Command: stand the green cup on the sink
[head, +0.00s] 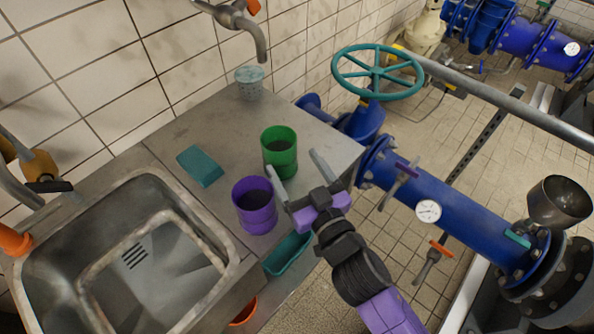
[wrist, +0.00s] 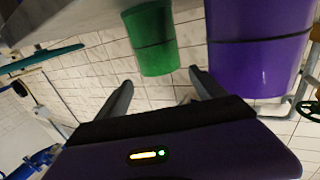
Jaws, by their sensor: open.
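The green cup (head: 280,158) stands upright on the flat metal top right of the sink basin (head: 236,250). In the wrist view the green cup (wrist: 152,45) lies just beyond the fingertips, roughly between their lines, with the picture appearing upside down. My gripper (head: 297,170) is open and empty, on the near right side of the green cup. Its fingers point toward the cup, and no contact is clear. In the wrist view my gripper (wrist: 158,83) shows two spread fingers.
A purple cup (head: 255,208) stands close to the left finger; the purple cup (wrist: 255,65) looms right in the wrist view. A teal sponge (head: 200,166), a speckled cup (head: 250,84), and a teal tray (head: 288,254) are nearby. Blue pipe and valve wheel (head: 377,72) stand right.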

